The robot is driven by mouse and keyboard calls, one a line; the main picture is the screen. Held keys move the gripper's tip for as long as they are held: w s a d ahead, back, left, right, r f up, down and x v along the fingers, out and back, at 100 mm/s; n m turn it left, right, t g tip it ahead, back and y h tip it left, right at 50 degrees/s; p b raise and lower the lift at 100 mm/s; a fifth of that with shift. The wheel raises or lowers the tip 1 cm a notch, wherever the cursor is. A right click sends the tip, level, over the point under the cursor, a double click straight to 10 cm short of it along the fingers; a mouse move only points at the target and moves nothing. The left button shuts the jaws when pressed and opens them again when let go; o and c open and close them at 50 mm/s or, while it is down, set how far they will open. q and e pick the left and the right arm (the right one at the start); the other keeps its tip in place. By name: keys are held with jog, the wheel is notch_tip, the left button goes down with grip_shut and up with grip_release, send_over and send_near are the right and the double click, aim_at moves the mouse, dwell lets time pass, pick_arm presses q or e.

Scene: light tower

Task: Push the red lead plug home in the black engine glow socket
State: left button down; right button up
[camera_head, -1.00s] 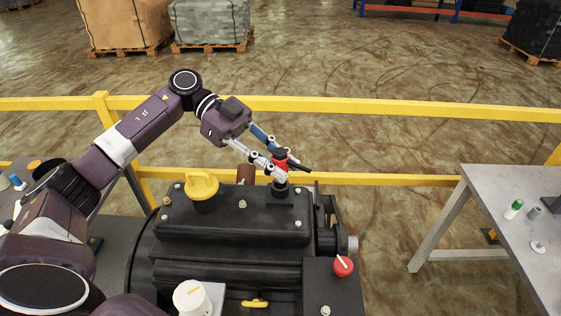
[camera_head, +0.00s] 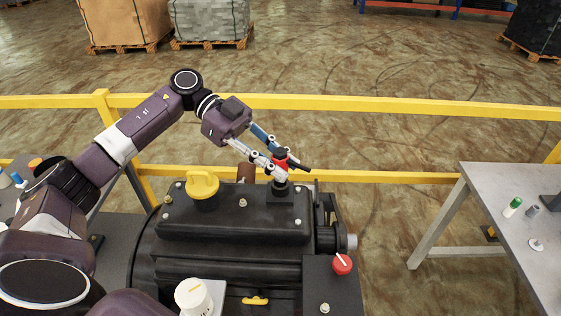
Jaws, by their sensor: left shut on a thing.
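The black engine (camera_head: 235,238) fills the lower middle of the head view. The black glow socket (camera_head: 280,188) stands at the right part of its top cover. The red lead plug (camera_head: 281,163) is upright, directly above the socket, with a black top. My left gripper (camera_head: 283,170) comes in from the upper left and is shut on the plug. The fingers cover part of the plug and its lower end, so I cannot tell how deep it sits in the socket. My right gripper is not in view.
A yellow cap (camera_head: 202,184) stands on the engine cover left of the socket. A red knob (camera_head: 342,263) and a white knob (camera_head: 193,297) are at the front. A yellow rail (camera_head: 400,110) runs behind. A grey table (camera_head: 500,190) with small parts stands right.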

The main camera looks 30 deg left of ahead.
pick_arm(q)
jog(key=shift+f+b, duration=0.45)
jog(key=shift+f, duration=1.15)
jog(key=c, duration=1.6)
grip_release()
jog(key=v, duration=1.2)
